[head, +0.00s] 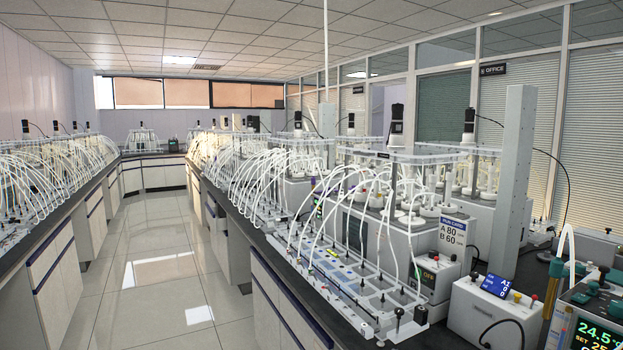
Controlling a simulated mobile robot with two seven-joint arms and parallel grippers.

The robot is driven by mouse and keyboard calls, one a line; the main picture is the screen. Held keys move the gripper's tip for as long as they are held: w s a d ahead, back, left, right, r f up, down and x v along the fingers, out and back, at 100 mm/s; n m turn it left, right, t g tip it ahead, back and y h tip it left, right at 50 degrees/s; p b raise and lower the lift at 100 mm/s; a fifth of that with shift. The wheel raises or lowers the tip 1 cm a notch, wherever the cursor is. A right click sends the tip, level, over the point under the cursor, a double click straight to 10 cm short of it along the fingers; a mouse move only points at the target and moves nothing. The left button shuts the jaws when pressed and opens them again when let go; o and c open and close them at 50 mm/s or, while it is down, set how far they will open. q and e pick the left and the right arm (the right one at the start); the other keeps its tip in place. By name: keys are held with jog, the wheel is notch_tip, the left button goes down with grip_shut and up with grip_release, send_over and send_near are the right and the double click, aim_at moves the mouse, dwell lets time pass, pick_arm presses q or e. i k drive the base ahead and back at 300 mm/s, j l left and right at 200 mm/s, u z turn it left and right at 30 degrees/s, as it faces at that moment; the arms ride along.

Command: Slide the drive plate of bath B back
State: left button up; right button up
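On the bench at right stand water baths with clear flat plates over their bottles and black motors on top. The nearest bath (384,243) has a clear plate (398,155) above white-capped bottles, with a black motor (396,118) standing on it. Another clear plate (470,149) with a motor (469,119) shows to its right and behind. A sign (453,232) on the near bath reads A 80 and B 60. I cannot tell which bath is B. Neither gripper is in view.
A blue-and-grey tray row (345,285) with many white tubes lies along the bench's front. A tall grey post (511,180), a white control box (494,310) and a green temperature display (596,332) crowd the right. The aisle floor (160,265) is clear.

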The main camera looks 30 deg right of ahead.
aim_at(393, 134)
jog(key=i+z, duration=0.15)
jog(key=i, duration=0.55)
jog(key=i+j+z, duration=0.15)
jog(key=i, duration=0.5)
jog(key=i+z, duration=0.6)
jog(key=z, duration=0.15)
jog(key=i+j+z, duration=0.2)
jog(key=z, duration=0.2)
jog(key=i, duration=0.1)
